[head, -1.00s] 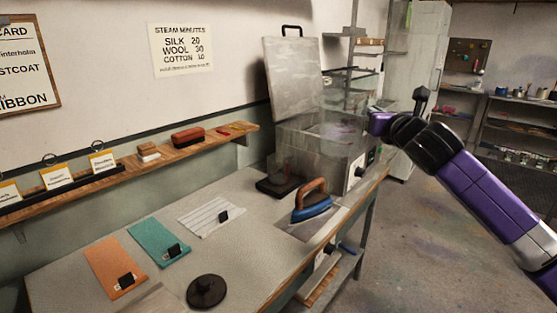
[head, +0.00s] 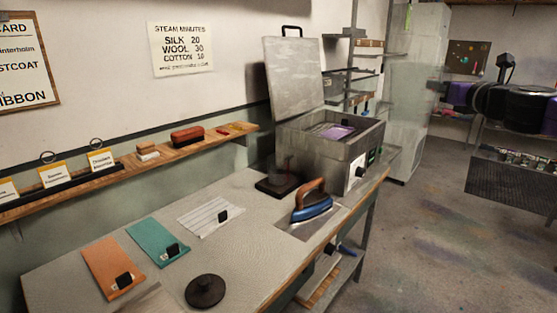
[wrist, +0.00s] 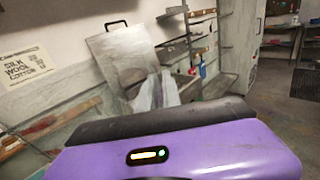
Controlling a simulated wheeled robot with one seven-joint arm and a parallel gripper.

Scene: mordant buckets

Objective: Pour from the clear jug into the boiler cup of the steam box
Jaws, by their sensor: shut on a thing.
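The grey metal steam box (head: 325,150) stands at the far end of the bench with its lid (head: 292,75) raised; a purple folded thing (head: 338,132) lies inside. I cannot make out the boiler cup for sure. My gripper (head: 452,95) is at the right, well clear of the box. It is shut on the clear jug (head: 412,115), which shows faintly against the pale cabinet; its tilt and level are hard to read. In the wrist view the jug (wrist: 152,92) is a pale see-through shape beyond my purple gripper body, which hides the fingers.
A blue iron (head: 312,204) with a wooden handle stands before the box. A dark cup on a black plate (head: 280,185) is left of it. Orange, teal and striped cloths and a black disc (head: 205,291) lie on the bench. Floor to the right is open.

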